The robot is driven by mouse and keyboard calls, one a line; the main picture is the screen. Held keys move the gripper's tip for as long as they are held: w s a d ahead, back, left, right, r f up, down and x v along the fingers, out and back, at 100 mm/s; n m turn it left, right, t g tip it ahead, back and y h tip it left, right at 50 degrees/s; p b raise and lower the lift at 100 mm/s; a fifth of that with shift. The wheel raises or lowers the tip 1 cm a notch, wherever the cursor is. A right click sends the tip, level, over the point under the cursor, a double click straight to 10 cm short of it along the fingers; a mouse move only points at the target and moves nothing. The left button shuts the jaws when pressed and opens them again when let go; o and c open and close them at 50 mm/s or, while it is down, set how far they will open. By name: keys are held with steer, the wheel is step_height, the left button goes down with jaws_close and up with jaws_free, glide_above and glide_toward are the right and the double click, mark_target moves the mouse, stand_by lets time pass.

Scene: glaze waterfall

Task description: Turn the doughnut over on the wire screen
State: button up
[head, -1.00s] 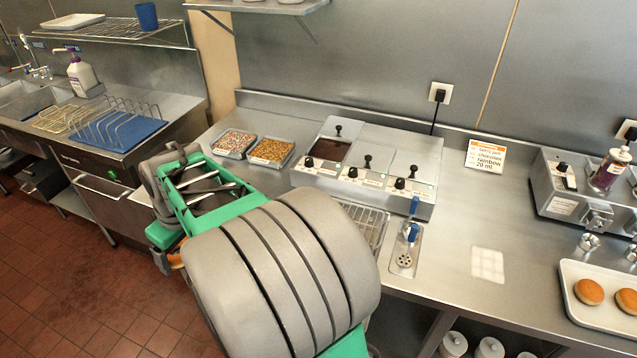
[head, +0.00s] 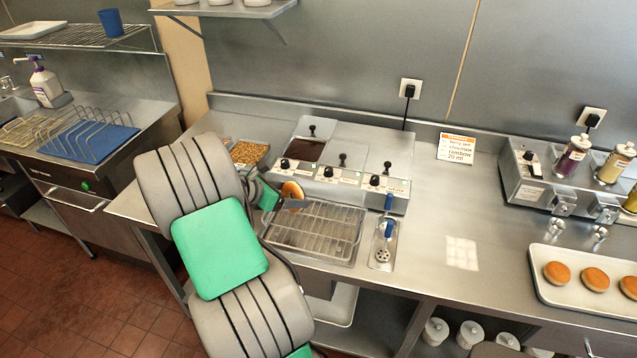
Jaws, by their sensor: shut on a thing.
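In the head view, a golden-brown doughnut (head: 293,190) is held by my gripper (head: 284,196), just above the back left of the wire screen. My gripper is shut on the doughnut, with the arm reaching in from the front left. The fingertips are small and partly hidden by the arm. The doughnut looks tilted, its browned face partly toward the camera. The wire screen (head: 318,238) lies over a metal tray on the counter, and its visible part is bare.
The glaze warmer (head: 340,170) stands directly behind the screen. A blue-handled ladle (head: 385,240) sits right of it. A white tray (head: 570,297) with several doughnuts is at the right. The counter between is mostly clear. A sprinkle tray (head: 249,152) is at the left.

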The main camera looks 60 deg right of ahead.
steer(key=s+d+r+n+t+h, duration=0.1)
steer(key=s+d+r+n+h, duration=0.15)
steer(key=s+d, duration=0.35)
steer(key=shift+m+h, duration=0.25)
steer(key=f+b, duration=0.1)
steer(key=f, duration=0.1)
steer(key=f+b, duration=0.3)
steer(key=shift+s+a+f+b, duration=0.25)
steer(key=shift+a+f+b, duration=0.05)
steer(key=shift+a+f, duration=0.1)
steer(key=shift+f+b, duration=0.4)
steer(key=shift+f, duration=1)
steer(key=o, duration=1.3)
steer(key=shift+w+a+p, duration=0.3)
steer(key=shift+a+p, duration=0.05)
steer(key=shift+a, duration=0.85)
steer(key=shift+w+a+p, duration=0.3)
steer(key=shift+a, duration=0.95)
steer(key=shift+w+a+p, duration=0.3)
steer(key=shift+a+p, duration=0.05)
steer(key=shift+a, duration=0.85)
